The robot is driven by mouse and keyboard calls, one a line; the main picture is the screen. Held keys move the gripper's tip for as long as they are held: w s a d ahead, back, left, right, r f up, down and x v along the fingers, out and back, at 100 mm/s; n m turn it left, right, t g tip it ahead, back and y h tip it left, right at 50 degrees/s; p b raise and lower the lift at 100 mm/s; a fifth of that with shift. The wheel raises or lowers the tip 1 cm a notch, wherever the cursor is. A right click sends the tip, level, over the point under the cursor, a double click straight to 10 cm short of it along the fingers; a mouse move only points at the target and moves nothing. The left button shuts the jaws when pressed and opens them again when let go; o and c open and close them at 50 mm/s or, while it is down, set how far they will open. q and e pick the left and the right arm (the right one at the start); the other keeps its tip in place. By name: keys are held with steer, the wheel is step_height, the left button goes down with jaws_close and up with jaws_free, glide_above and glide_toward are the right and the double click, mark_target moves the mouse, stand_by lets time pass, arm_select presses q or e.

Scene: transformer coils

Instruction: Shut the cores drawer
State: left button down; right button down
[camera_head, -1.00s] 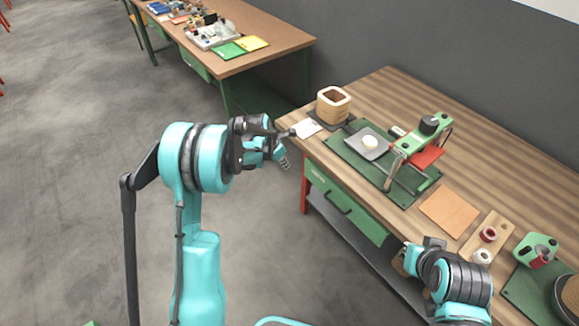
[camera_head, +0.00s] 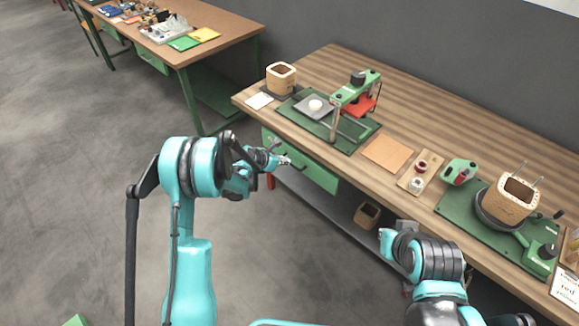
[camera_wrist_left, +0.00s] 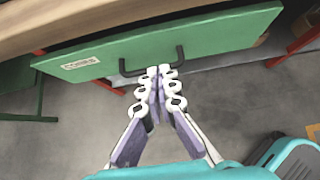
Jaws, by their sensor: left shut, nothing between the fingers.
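The green drawer front (camera_head: 318,173) is under the near edge of the wooden bench, towards its left end. In the left wrist view the drawer front (camera_wrist_left: 215,38) fills the top, with a pale label (camera_wrist_left: 80,63) too small to read and a black bar handle (camera_wrist_left: 181,55). I cannot tell how far the drawer stands out. My left gripper (camera_head: 286,160) is at the drawer front; in the left wrist view its fingertips (camera_wrist_left: 162,70) are together at the handle, with nothing held. Contact is unclear. My right gripper (camera_head: 386,240) is before the bench; its fingers are unclear.
The bench top (camera_head: 440,135) holds a green press (camera_head: 352,95), a wooden coil form (camera_head: 281,77), an orange sheet (camera_head: 387,153) and a winding station (camera_head: 510,200). A lower shelf (camera_head: 325,215) carries a wooden block (camera_head: 367,215). Open floor lies left.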

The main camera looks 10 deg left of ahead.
mark_target(300, 156)
arm_select(q)
steer(key=b+x, duration=0.2)
steer(key=x, duration=0.6)
steer(key=shift+f, duration=0.1)
steer(key=shift+w, duration=0.1)
steer(key=w+d, duration=0.1)
steer(key=w+d+b, duration=0.1)
steer(key=w, duration=0.1)
steer(key=shift+w+d, duration=0.3)
